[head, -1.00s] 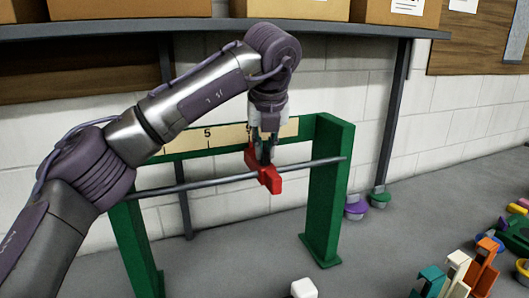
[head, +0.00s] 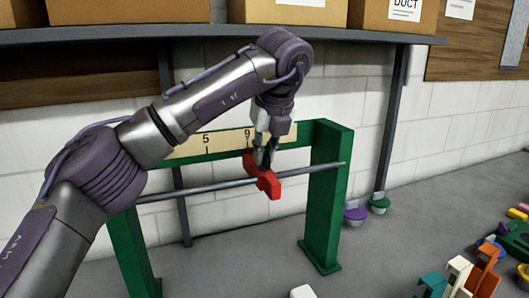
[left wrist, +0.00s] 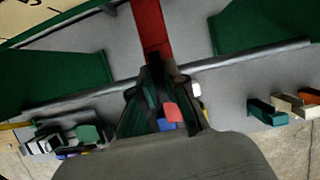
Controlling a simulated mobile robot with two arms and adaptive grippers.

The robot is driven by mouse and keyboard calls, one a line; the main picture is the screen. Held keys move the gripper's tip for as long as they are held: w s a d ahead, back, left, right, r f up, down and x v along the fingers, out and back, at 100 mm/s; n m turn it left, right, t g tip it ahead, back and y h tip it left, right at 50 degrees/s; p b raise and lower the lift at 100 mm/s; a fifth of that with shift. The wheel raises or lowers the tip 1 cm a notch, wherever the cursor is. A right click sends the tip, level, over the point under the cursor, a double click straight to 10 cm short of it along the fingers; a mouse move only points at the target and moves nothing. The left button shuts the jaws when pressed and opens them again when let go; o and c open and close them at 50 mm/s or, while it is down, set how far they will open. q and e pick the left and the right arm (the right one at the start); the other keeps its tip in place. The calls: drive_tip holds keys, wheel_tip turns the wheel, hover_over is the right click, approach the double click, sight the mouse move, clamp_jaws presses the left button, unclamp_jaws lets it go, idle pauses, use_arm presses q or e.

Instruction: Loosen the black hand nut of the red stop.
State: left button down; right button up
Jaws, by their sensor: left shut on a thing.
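The red stop (head: 270,187) sits on the grey rod (head: 215,185) of the green frame, right of the middle. My left gripper (head: 264,157) comes down from above at the top of the stop and is shut there on the black hand nut. The nut is mostly hidden by the dark fingers and cannot be made out clearly. In the left wrist view the red stop (left wrist: 150,25) runs up from my fingertips (left wrist: 157,75), and the rod (left wrist: 225,60) crosses beside them. My right gripper is out of view.
A scale strip (head: 190,146) with 5 and 9 runs behind the rod. The green posts (head: 328,200) stand at both ends. Colored parts (head: 470,275) lie at the right, with purple and green knobs (head: 355,214) near the wall. A shelf with boxes (head: 385,15) hangs above.

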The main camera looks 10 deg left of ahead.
sight(273, 179)
use_arm(q)
drive_tip(key=c, duration=1.2)
unclamp_jaws()
drive_tip(key=v, duration=1.2)
